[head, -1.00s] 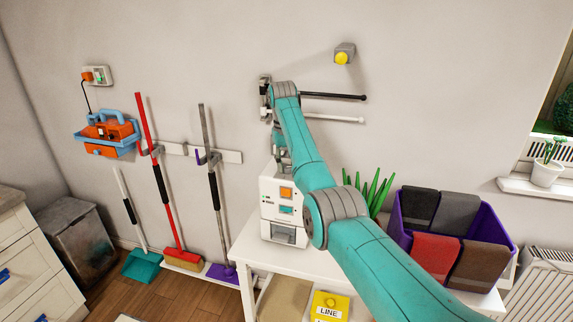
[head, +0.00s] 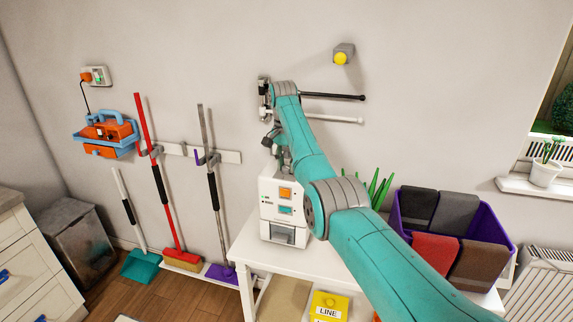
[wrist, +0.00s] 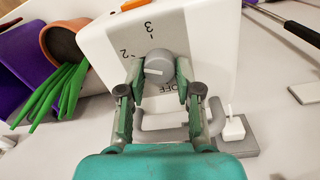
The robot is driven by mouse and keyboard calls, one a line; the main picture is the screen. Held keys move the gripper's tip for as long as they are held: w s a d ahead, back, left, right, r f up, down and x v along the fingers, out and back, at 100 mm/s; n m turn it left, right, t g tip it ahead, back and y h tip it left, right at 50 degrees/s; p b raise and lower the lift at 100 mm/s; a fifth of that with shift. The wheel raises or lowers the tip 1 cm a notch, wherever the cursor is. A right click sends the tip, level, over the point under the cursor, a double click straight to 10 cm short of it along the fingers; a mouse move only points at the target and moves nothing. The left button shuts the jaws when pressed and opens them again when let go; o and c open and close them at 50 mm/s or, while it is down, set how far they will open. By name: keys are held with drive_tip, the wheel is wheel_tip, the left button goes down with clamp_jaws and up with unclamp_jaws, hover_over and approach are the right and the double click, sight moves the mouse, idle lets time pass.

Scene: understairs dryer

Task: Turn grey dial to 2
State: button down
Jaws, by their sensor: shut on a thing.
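The grey dial (wrist: 159,66) sits on the top of a white box (wrist: 105,58), ringed by the black marks OFF, 2 and 3. Its white pointer line points left, a little below the 2; the stretch of the scale between OFF and 2 is hidden behind a finger. My gripper (wrist: 159,78) is shut on the dial, one green finger pad on each side. In the head view the white box (head: 268,212) stands on a white table. There the dial is hidden, and my gripper shows only in part above the box.
A green plant (head: 379,190) and a purple bin (head: 404,221) of folded towels stand to the box's right. A black rail (head: 335,96) and a white rail (head: 338,119) jut from the wall above.

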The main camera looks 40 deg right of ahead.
sight(285, 166)
drive_tip(key=shift+m, duration=0.5)
drive_tip(key=c, duration=0.8)
unclamp_jaws()
drive_tip(key=r, duration=1.2)
drive_tip(key=shift+w+a, duration=0.1)
drive_tip(key=shift+w, duration=0.2)
